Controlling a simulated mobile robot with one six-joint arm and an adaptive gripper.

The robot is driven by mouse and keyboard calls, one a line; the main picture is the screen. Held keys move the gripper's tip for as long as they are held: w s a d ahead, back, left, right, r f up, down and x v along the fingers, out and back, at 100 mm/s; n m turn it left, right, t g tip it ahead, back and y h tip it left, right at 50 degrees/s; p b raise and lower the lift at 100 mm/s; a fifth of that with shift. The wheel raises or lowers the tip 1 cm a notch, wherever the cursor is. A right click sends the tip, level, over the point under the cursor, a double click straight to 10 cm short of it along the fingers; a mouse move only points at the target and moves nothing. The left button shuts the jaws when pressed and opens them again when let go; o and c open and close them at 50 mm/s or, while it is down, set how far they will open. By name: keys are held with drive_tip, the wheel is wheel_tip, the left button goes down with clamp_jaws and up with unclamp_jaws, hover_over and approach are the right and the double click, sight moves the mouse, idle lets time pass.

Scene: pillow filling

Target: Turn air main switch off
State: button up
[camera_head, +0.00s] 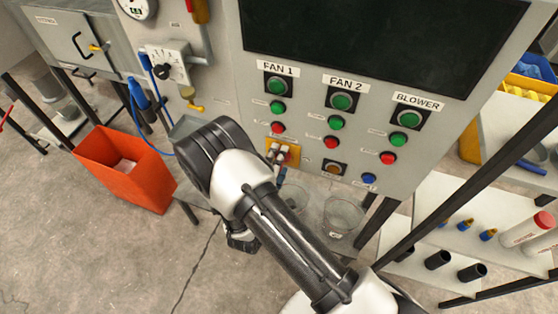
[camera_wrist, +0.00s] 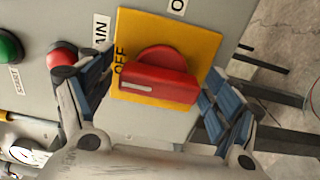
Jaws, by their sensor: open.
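The main switch is a red rotary knob (camera_wrist: 158,82) on a yellow plate (camera_wrist: 198,42), seen close up in the wrist view. Its bar lies nearly level across that picture, with a white mark at the left end. The word OFF is on the plate's left edge, and a label ending in "AIN" is beside it. My gripper (camera_wrist: 154,88) is open, with one blue-padded finger on each side of the knob. I cannot tell whether either finger touches it. In the head view, my arm partly hides the yellow plate (camera_head: 294,150).
Green and red buttons for FAN 1, FAN 2 and BLOWER are on the grey panel (camera_head: 232,85). A red button (camera_wrist: 62,57) is close beside my left finger. An orange bin (camera_head: 120,170) stands on the floor at left. A shelf (camera_head: 430,215) is at right.

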drive_tip(key=v, duration=1.2)
idle(0.5)
